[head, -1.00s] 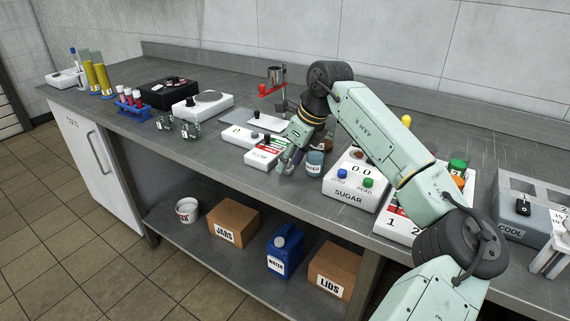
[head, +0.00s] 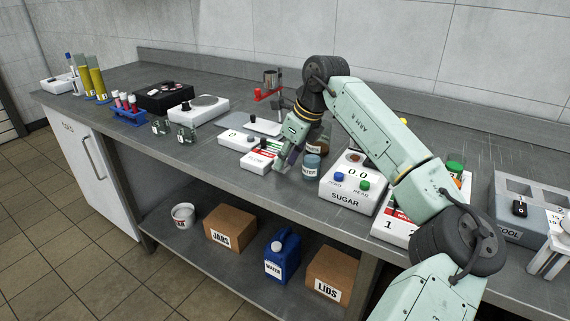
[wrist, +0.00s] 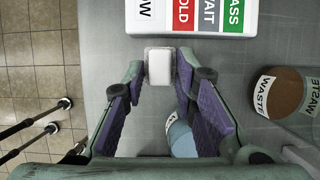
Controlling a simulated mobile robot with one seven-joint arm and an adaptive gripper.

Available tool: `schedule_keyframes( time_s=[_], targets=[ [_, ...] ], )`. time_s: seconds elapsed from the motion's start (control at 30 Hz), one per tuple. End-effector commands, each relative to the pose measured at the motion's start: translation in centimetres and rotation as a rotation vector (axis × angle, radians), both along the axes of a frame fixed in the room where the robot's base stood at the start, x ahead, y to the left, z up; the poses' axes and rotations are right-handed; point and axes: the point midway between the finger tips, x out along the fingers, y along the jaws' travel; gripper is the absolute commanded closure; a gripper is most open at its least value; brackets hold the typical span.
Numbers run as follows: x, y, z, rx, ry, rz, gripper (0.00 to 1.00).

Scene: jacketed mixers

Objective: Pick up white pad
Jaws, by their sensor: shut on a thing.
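The white pad (wrist: 159,66) is a small pale block with rounded corners. In the wrist view it sits between the tips of my two purple-lined fingers, just below a white box with a red, grey and green label (wrist: 191,16). My gripper (wrist: 160,72) is shut on the pad. In the head view my gripper (head: 283,163) points down at the front of the bench, beside that labelled box (head: 259,160). The pad cannot be made out there. I cannot tell whether the pad touches the bench top.
A blue-grey water jar (head: 311,168) and a brown waste jar (wrist: 278,92) stand close on the right of my gripper. The SUGAR scale (head: 350,184) is farther right. The bench's front edge (wrist: 88,60) is close on the left in the wrist view.

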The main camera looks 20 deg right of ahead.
Motion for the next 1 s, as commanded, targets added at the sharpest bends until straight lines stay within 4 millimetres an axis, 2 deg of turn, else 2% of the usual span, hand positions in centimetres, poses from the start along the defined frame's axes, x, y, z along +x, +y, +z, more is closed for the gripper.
schedule_keyframes(
  time_s=[0.17, 0.37, 0.6, 0.7, 0.83, 1.0],
  targets=[
    [-0.4, 0.0, 1.9, -0.003, -0.001, 0.0, 0.89],
    [-4.3, 1.4, 2.0, -0.003, -0.003, -0.001, 0.89],
    [-10.4, 3.6, 2.6, -0.005, -0.003, 0.0, 0.89],
    [-12.3, 4.3, 2.9, -0.003, -0.002, -0.002, 0.89],
    [-14.0, 5.0, 3.2, -0.002, -0.002, -0.001, 0.89],
    [-14.9, 5.4, 3.4, -0.001, -0.001, 0.0, 0.89]
  ],
)
